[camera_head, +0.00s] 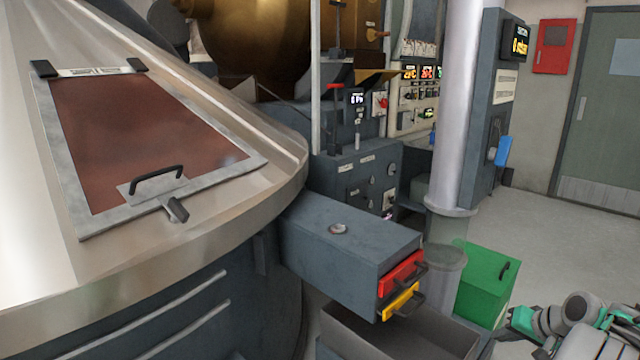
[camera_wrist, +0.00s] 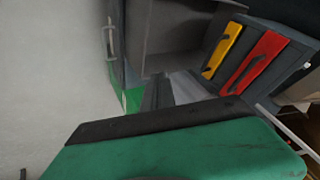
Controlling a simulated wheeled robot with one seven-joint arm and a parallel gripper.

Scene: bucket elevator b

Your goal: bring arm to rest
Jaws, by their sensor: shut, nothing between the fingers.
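My arm (camera_head: 575,325), grey with green parts, is folded low at the right edge of the head view, to the right of the green box. In the wrist view the green and black body of my gripper fills the bottom. The dark fingers of my gripper (camera_wrist: 167,90) point away from it, shut with nothing between them. They appear apart from the machine, near the grey open tray (camera_wrist: 178,50) below the drawers. In the head view my fingertips cannot be made out.
A grey housing (camera_head: 335,245) carries a red drawer (camera_head: 400,274) and a yellow drawer (camera_head: 398,302), above an open grey bin (camera_head: 365,335). A green box (camera_head: 485,285) stands beside a pale vertical pipe (camera_head: 458,110). The floor (camera_head: 560,235) towards the door is clear.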

